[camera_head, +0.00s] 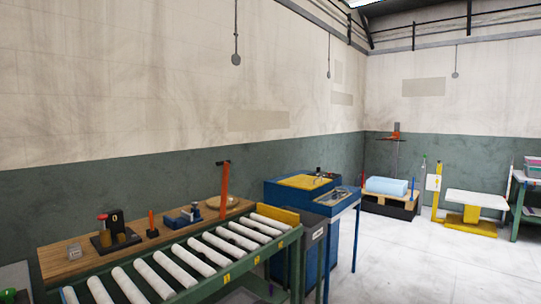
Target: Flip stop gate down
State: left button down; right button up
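A roller conveyor (197,259) with white rollers and a green frame runs from the lower left toward the middle. At its far end a yellow plate (284,214) stands up across the rollers and looks like the stop gate. An orange upright post or lever (224,190) with a dark top stands behind the rollers, on the wooden bench side. Neither of my grippers can be made out in this view.
A wooden bench top (80,262) behind the conveyor holds a control box with a red knob (103,222) and small tools. A blue machine (290,192) stands beyond the conveyor end. Farther right are a pallet with a blue block (386,186) and a yellow-based table (476,200). Open floor (420,260) lies at right.

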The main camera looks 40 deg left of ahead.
aim_at(225, 163)
jog(key=z, duration=0.05)
jog(key=i, duration=0.85)
jog(key=u, duration=0.8)
jog(key=i, duration=0.7)
jog(key=u, duration=0.8)
